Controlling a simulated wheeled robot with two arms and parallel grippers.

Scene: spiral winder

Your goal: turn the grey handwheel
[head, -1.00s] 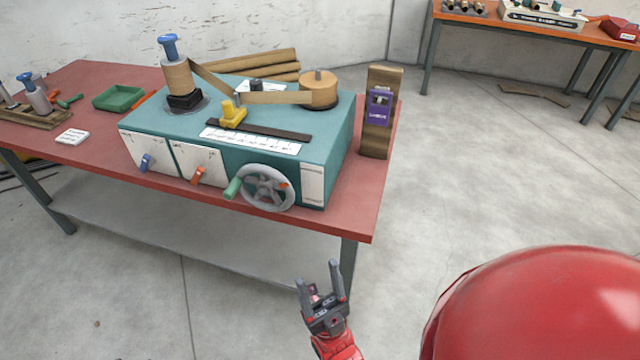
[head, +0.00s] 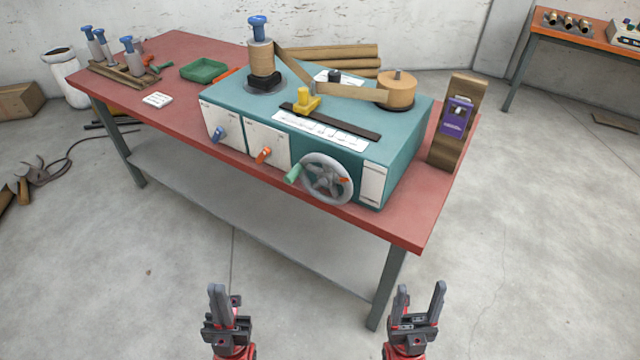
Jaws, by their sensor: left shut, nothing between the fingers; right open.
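The grey handwheel (head: 327,179) is on the front face of the teal winder (head: 398,140), near its right end. It has a green handle (head: 293,173) on its left side and a small red-orange mark at the right. My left gripper (head: 222,290) is at the bottom of the head view, left of centre, shut and empty. My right gripper (head: 421,292) is at the bottom, right of the left one, open and empty. Both are in front of the table, apart from the handwheel and lower in the picture.
The winder stands on a red table (head: 180,58) with a grey lower shelf (head: 230,190). A blue knob (head: 218,135) and an orange knob (head: 264,153) are left of the wheel. A wooden stand with a purple device (head: 457,118) is at the right. The floor in front is clear.

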